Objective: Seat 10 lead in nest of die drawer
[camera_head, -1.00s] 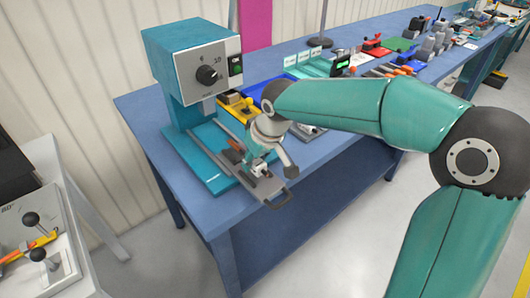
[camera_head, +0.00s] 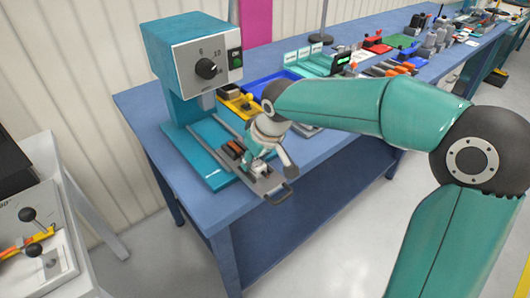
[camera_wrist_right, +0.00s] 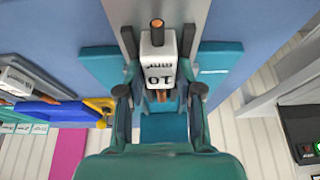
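The die drawer (camera_head: 268,190) is a grey tray with a loop handle, reaching out over the blue bench's front edge from the teal press (camera_head: 195,65). My right gripper (camera_head: 262,166) is over the drawer, pointing down. In the right wrist view its fingers (camera_wrist_right: 160,90) stand on either side of the 10 lead (camera_wrist_right: 158,58), a white block marked 10 with copper ends. I cannot tell whether the fingers touch it. The nest and the lead's underside are hidden, so I cannot tell whether the lead is seated. My left gripper is not in view.
A yellow tray (camera_head: 240,105) and a blue tray (camera_head: 265,88) stand right of the press. My right arm crosses the bench front. A side table with levers (camera_head: 35,240) is at lower left.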

